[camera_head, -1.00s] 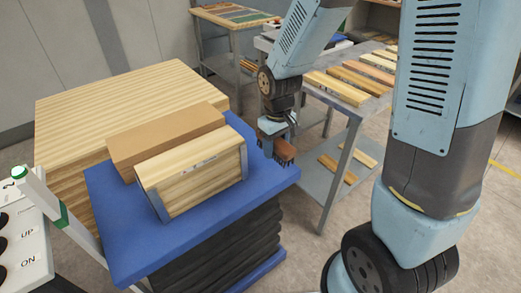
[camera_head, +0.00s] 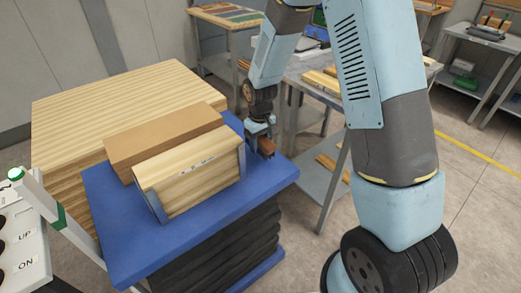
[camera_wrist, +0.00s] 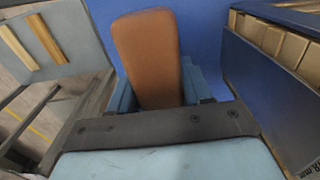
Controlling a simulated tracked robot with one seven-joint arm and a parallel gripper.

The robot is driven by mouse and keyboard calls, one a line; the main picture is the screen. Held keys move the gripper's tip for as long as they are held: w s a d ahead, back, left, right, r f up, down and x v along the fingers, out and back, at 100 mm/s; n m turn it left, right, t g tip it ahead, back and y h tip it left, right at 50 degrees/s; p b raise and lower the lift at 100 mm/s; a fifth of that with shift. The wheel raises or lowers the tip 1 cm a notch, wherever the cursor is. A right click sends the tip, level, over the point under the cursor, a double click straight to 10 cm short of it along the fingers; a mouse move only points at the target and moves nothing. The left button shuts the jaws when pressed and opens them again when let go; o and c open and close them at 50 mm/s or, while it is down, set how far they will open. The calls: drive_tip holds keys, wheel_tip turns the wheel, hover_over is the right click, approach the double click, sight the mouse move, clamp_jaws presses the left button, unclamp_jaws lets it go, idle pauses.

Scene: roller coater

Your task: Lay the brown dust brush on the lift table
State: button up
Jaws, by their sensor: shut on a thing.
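The brown dust brush (camera_wrist: 148,55) is between the two blue fingers of my gripper (camera_wrist: 165,90) in the wrist view. In the head view the brush (camera_head: 266,147) shows as a small brown block at my gripper (camera_head: 260,135). My gripper is shut on it. Both are over the right rear part of the blue lift table (camera_head: 120,225), to the right of the wooden box on it. The brush is at or just above the blue top; I cannot tell whether it touches.
A wooden box with blue-grey end plates (camera_head: 192,182) and a brown block (camera_head: 165,138) stand on the lift table. A large stack of boards (camera_head: 110,95) is behind. A grey bench with wood strips (camera_head: 318,82) stands to the right. A control panel (camera_head: 22,240) is at lower left.

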sight(260, 150)
drive_tip(key=shift+w+f, duration=0.25)
drive_tip(key=shift+f, duration=1.6)
drive_tip(key=o, duration=1.2)
drive_tip(key=shift+f, duration=0.1)
